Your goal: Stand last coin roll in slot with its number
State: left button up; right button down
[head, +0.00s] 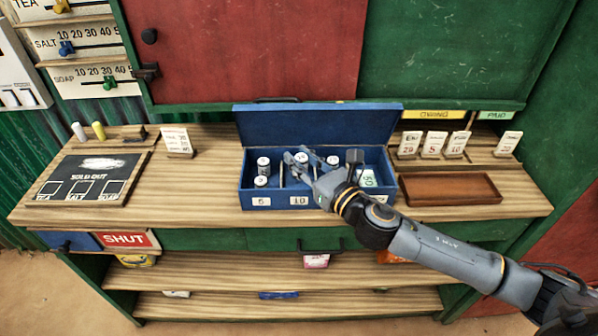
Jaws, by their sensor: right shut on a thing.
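A blue cash box (250,110) stands open on the wooden counter, its lid raised at the back. Its front edge carries a "5" label (261,201) and a "10" label (298,200); labels farther right are hidden by my arm. Two white-topped coin rolls, one behind (263,164) and one in front (261,182), stand in the left slot. Another roll (333,160) shows behind my gripper. My right gripper (300,160) reaches into the box from the right, shut on a coin roll (302,157) mostly hidden by its fingers. The roll's number is unreadable. My left gripper is out of view.
Green notes marked 50 (367,180) lie in the box's right part. A brown tray (450,188) is to the right, with several price cards (432,145) behind it. A "SOLD OUT" chalkboard (85,178) lies at the left.

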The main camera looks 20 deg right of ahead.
jog(key=shift+w+a+f, duration=0.1)
jog(key=shift+w+f, duration=0.35)
notch_tip(320, 180, down, 4)
jog(key=shift+w+r+b, duration=0.15)
jog(key=shift+r+b, duration=0.1)
jog(key=shift+b, duration=0.15)
